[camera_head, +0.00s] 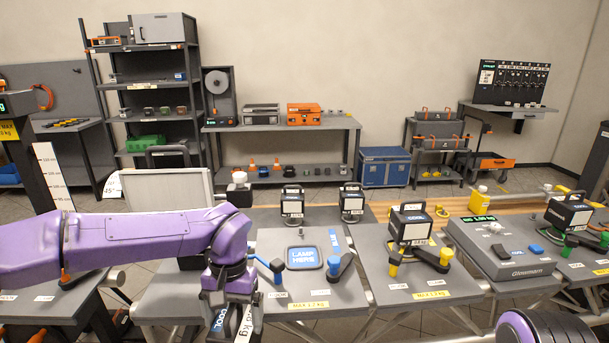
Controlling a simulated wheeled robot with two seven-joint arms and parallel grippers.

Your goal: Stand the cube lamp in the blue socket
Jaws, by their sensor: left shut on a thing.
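My left gripper (229,298) is low in the picture, at the end of the purple arm from the left. It is shut on a dark cube lamp (228,328) with COOL lettering and a white kg tag; the bottom edge cuts the lamp off. The blue-rimmed socket (304,259), marked LAMP HERE, is in a grey panel right of and beyond the gripper. The socket is empty. A blue-ended lever (270,267) and a dark and blue clamp piece (341,264) flank it. My right gripper is out of view; only a purple part of my arm shows at lower right.
Similar dark cube lamps stand behind the panel (292,204) (351,203), on the yellow-marked panel (410,223) and at far right (568,214). A grey scale (505,250) is to the right. A pale case lid (168,190) stands behind my left arm.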

